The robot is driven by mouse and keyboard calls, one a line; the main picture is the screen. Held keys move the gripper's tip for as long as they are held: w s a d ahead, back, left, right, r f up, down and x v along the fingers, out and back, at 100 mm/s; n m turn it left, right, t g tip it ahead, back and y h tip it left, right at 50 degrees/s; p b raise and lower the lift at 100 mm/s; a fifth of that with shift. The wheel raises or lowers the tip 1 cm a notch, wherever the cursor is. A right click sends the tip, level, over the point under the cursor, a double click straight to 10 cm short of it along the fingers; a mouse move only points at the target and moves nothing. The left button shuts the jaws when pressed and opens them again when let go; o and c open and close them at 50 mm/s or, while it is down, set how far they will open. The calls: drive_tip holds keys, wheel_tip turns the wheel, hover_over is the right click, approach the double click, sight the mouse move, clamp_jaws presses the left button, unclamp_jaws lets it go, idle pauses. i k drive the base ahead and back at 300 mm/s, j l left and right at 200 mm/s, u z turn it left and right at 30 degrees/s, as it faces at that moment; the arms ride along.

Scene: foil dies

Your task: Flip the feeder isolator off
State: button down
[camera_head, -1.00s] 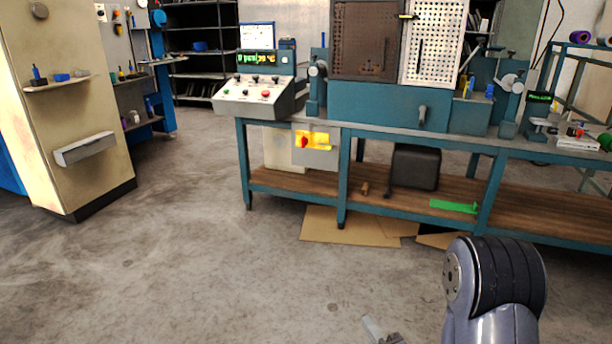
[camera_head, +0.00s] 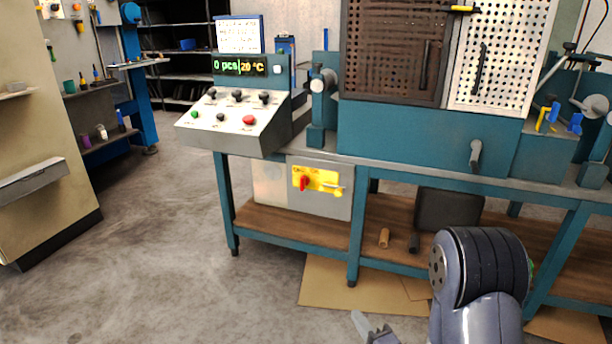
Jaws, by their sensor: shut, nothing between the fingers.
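The feeder isolator appears to be the red rotary handle (camera_head: 304,183) on a yellow plate (camera_head: 326,181). The plate is on the front of a grey box (camera_head: 335,204) under the left end of the bench. Small lettering on the plate is too small to read surely. My gripper (camera_head: 372,331) is only partly in view at the bottom edge, low in front of the bench and well apart from the isolator. It is shut and empty.
A beige cabinet (camera_head: 45,150) is at the left. Flat cardboard (camera_head: 355,285) lies on the floor by the bench. The floor at the left is clear.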

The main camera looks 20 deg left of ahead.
sight(305, 181)
drive_tip(key=i+j, duration=0.2)
drive_tip(key=i, duration=0.2)
drive_tip(key=i+j, duration=0.2)
drive_tip(key=i, duration=0.25)
drive_tip(key=i+j, duration=0.2)
drive_tip(key=i, duration=0.2)
drive_tip(key=i+j+u, duration=0.1)
drive_tip(key=i, duration=0.3)
drive_tip(key=j, duration=0.1)
